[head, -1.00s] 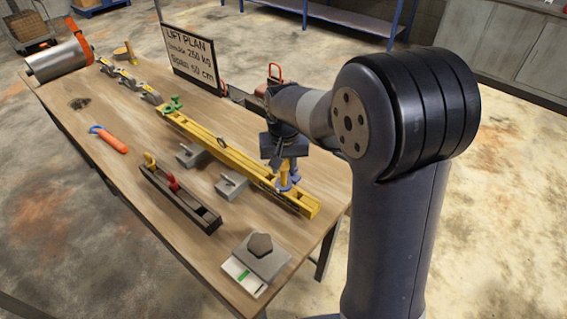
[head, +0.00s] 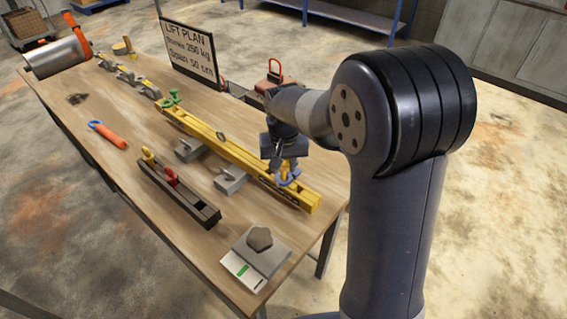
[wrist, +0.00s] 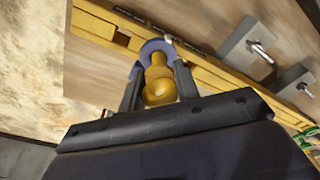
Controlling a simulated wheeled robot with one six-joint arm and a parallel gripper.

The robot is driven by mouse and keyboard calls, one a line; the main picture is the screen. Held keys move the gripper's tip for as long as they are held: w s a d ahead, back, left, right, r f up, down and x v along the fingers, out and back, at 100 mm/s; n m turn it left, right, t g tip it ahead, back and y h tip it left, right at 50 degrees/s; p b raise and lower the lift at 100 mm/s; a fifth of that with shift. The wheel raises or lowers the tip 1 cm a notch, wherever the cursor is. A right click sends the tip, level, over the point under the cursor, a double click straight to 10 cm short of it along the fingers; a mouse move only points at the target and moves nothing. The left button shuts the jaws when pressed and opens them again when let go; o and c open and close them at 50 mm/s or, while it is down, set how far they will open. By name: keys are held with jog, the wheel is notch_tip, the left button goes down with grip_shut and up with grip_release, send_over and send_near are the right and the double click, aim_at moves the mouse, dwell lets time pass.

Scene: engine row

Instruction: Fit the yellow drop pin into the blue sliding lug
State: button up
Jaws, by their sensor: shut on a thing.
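The yellow drop pin (wrist: 158,78) is between the two fingers of my gripper (wrist: 160,66), which is shut on it. The blue sliding lug (wrist: 150,48) sits on the yellow beam directly beyond the pin in the wrist view, and its rim shows around the pin's far end. How deep the pin sits is hidden. In the head view the lug (head: 289,179) is near the right end of the yellow beam (head: 235,155), with my gripper (head: 284,164) right above it, hiding most of the pin.
A green lug (head: 170,99) is at the beam's far end. Grey supports (head: 230,181) stand beside the beam. A dark rack (head: 180,195) holds a yellow and a red piece. A grey block (head: 260,248) is at the front, a LIFT PLAN sign (head: 188,55) at the back.

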aim_at(284, 170)
jog(key=shift+f+b, duration=0.6)
jog(key=shift+f, duration=0.3)
jog(key=o, duration=1.2)
jog(key=shift+c, duration=0.2)
jog(key=r, duration=0.3)
jog(key=s+r, duration=0.1)
jog(key=r, duration=0.6)
jog(key=shift+s+r, duration=0.15)
jog(key=shift+r, duration=0.25)
jog(key=shift+f, duration=0.1)
jog(key=f, duration=0.3)
jog(key=w+f, duration=0.1)
jog(key=f, duration=0.6)
jog(key=shift+w+f, duration=0.15)
jog(key=shift+f, duration=0.25)
jog(key=shift+r+p, duration=0.35)
jog(key=shift+r, duration=0.15)
